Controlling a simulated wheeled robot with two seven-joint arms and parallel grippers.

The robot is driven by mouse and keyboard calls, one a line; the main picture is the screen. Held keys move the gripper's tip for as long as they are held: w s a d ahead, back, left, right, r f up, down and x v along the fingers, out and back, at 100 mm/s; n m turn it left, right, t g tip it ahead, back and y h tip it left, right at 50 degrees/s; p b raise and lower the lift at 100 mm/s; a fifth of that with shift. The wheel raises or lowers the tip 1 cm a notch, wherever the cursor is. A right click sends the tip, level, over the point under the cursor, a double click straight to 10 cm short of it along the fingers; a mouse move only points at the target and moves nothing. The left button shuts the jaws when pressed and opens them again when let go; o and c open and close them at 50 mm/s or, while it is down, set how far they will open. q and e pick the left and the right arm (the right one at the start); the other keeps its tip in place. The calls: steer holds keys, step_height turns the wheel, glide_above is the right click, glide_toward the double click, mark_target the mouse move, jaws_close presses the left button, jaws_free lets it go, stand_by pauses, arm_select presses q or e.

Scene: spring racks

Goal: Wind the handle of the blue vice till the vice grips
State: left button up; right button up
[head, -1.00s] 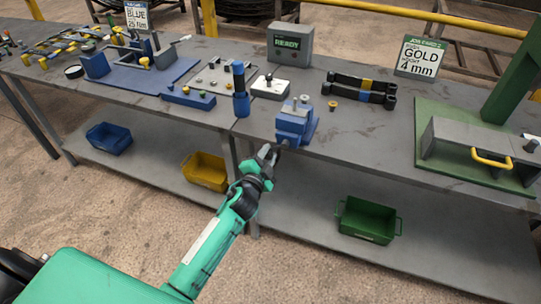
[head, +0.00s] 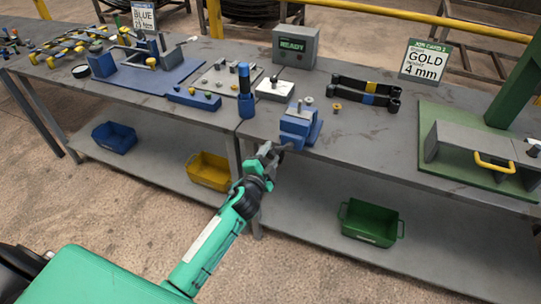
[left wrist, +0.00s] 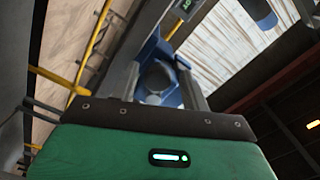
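The blue vice (head: 298,128) stands at the front edge of the grey bench, a little right of the middle in the head view. Its handle end faces the front edge and is partly hidden by my left gripper (head: 271,151). My left gripper is just in front of and left of the vice, near its handle. In the left wrist view the blue vice (left wrist: 168,47) and its round grey handle hub (left wrist: 159,76) show between my two spread fingers, with gaps at both sides. My right gripper is not in view.
A blue bottle-like tool (head: 245,92) stands left of the vice. Behind are a white switch box (head: 275,90), a grey READY box (head: 295,47) and black bars (head: 365,90). A green fixture (head: 470,145) is to the right. Yellow (head: 208,171) and green bins (head: 370,222) sit on the lower shelf.

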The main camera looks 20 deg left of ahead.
arm_select(q)
steer(key=shift+s+f, duration=0.1)
steer(key=shift+s, duration=0.05)
steer(key=shift+s+b, duration=1.05)
steer(key=shift+s, duration=5.65)
steer(key=s+a+f+n+g+p, duration=0.1)
steer(key=s+f+n+g, duration=0.35)
steer(key=f, duration=1.45)
steer(key=s+a+f+n+g+p, duration=0.1)
steer(key=s+f+g, duration=0.55)
steer(key=f, duration=1.15)
steer(key=s+f+n+g, duration=0.1)
steer(key=s+f+g, duration=0.1)
steer(key=s+f, duration=0.4)
steer(key=s+a+f+n+g+p, duration=0.1)
steer(key=s+f, duration=0.5)
steer(key=s, duration=1)
steer(key=s+f+n+g+p, duration=0.1)
steer(key=s+f+n+g, duration=0.2)
steer(key=s+f, duration=0.3)
steer(key=s, duration=0.5)
steer(key=shift+a+y, duration=0.3)
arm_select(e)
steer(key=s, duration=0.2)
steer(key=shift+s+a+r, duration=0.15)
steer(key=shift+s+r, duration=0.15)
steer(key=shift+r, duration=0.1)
